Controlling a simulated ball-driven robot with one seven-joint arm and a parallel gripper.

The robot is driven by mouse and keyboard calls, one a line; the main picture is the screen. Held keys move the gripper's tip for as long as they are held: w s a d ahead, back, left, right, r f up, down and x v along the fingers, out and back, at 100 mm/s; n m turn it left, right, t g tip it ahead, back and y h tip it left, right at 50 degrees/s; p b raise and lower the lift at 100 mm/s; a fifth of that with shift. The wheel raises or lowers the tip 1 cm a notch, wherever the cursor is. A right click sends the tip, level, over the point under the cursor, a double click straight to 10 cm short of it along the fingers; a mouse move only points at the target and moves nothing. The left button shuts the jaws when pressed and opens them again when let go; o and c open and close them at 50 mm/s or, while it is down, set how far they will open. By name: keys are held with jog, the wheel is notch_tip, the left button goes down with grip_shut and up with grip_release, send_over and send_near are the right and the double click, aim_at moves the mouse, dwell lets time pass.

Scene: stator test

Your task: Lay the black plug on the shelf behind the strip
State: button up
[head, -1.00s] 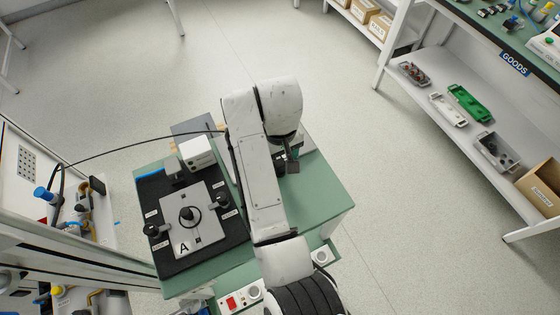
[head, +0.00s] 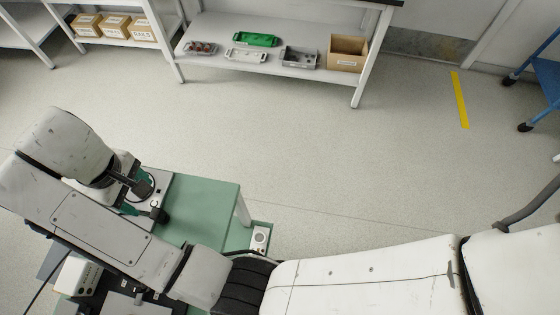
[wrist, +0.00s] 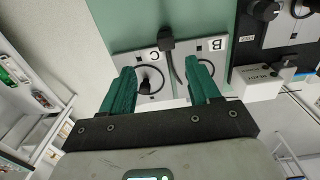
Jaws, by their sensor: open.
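In the wrist view a pale strip marked B and C (wrist: 125,42) lies across the green table top. A black plug-like piece (wrist: 166,44) with a dark cable sits at its edge, beyond my fingertips. A smaller black piece (wrist: 145,88) shows by the ring near C. I cannot tell for certain which is the task's plug. My gripper (wrist: 166,66) is open over the strip, its green fingers apart with nothing clearly held. In the head view my gripper (head: 142,194) is low over the table, partly hidden by my arm. The shelf behind the strip is not clearly identifiable.
The green table (head: 205,205) has bare surface right of the gripper. A white box (head: 78,276) stands at lower left. Across the floor, a shelf unit (head: 215,60) holds a green tray (head: 256,39) and a cardboard box (head: 347,54). Open floor lies between.

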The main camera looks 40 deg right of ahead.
jog(key=s+d+f+m, duration=0.1)
jog(key=d+f, duration=0.2)
jog(key=d, duration=0.5)
jog(key=s+d+f+m, duration=0.1)
jog(key=d+f, duration=0.2)
jog(key=d, duration=0.4)
jog(key=s+d+f+m+h, duration=0.1)
jog(key=s+d+f+m, duration=0.2)
jog(key=s+d, duration=1.2)
notch_tip(320, 180, down, 3)
jog(key=shift+s+d+r+t, duration=0.2)
jog(key=shift+s+d+t, duration=0.2)
jog(key=shift+d, duration=0.1)
jog(key=s+m, duration=0.1)
jog(key=s, duration=0.4)
jog(key=s+m+y, duration=0.1)
jog(key=s, duration=0.4)
jog(key=shift+s+d, duration=0.2)
jog(key=shift+s, duration=0.2)
